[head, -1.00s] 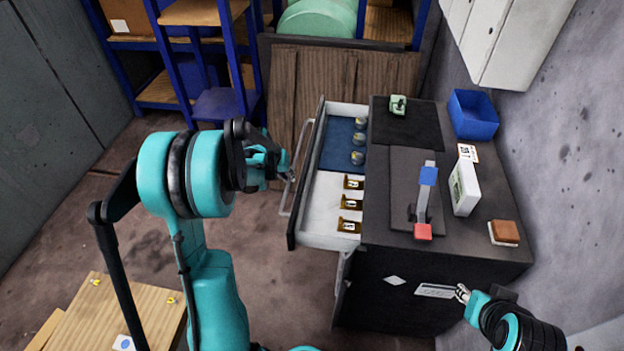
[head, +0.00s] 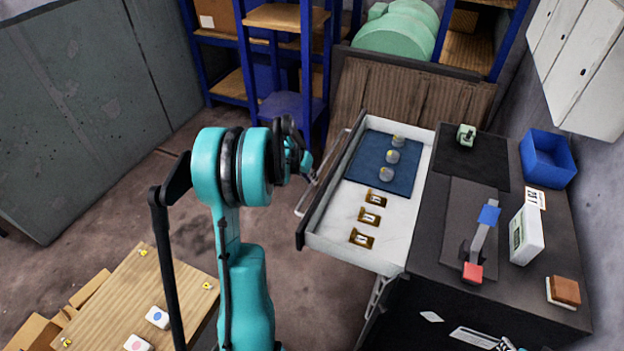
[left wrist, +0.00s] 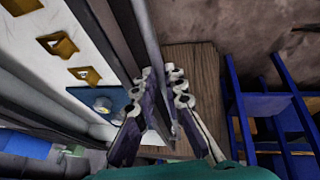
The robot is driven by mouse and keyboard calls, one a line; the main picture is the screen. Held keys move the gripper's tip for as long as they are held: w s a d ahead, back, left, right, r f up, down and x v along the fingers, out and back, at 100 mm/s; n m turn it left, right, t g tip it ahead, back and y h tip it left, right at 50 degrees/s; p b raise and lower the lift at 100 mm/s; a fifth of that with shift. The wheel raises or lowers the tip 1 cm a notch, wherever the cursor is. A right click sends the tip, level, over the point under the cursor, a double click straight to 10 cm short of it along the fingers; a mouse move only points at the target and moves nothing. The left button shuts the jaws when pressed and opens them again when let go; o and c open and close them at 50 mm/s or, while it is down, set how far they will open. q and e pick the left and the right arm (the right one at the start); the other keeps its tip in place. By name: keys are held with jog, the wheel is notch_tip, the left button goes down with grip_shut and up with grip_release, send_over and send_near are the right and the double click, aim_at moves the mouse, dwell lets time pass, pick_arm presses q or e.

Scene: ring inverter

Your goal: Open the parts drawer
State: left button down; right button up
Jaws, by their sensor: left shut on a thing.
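The parts drawer (head: 338,245) stands well out from the dark cabinet (head: 425,292) in the head view. Its white floor holds a blue mat with three grey round parts (head: 392,157) and three brass label holders (head: 368,217). My left gripper (head: 313,178) is at the bar handle (head: 303,203) on the drawer front. In the left wrist view my left gripper's fingers (left wrist: 164,84) are shut on the handle bar, with the white drawer floor (left wrist: 30,57) at the left. My right gripper (head: 508,344) barely shows at the bottom edge; its jaws are unclear.
The cabinet top carries a blue bin (head: 548,158), a red-and-blue lever (head: 480,245), a white box (head: 526,235) and a brown block (head: 565,291). A wooden table (head: 115,300) stands at lower left. Bare floor lies left of the drawer.

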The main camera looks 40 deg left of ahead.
pick_arm(q)
jog(key=c, duration=1.6)
grip_release()
jog(key=shift+r, duration=0.1)
jog(key=v, duration=1.1)
jog(key=shift+s+r, duration=0.2)
jog(key=shift+r, duration=0.2)
jog(key=s+d+r+m, duration=0.1)
jog(key=s+d+r, duration=0.1)
jog(key=d, duration=0.8)
jog(key=s+d+r+m, duration=0.1)
jog(key=s+d+r, duration=0.15)
jog(key=d, duration=0.65)
jog(key=s+d+f, duration=0.1)
jog(key=s+d, duration=0.2)
jog(key=d, duration=0.1)
jog(key=s+d+f+m+t, duration=0.1)
jog(key=s+d, duration=0.2)
jog(key=d, duration=0.1)
jog(key=s+d+t, duration=0.1)
jog(key=s+d, duration=0.2)
jog(key=d, duration=0.1)
jog(key=shift+s+f+m+y, duration=0.3)
jog(key=shift+f+y, duration=0.1)
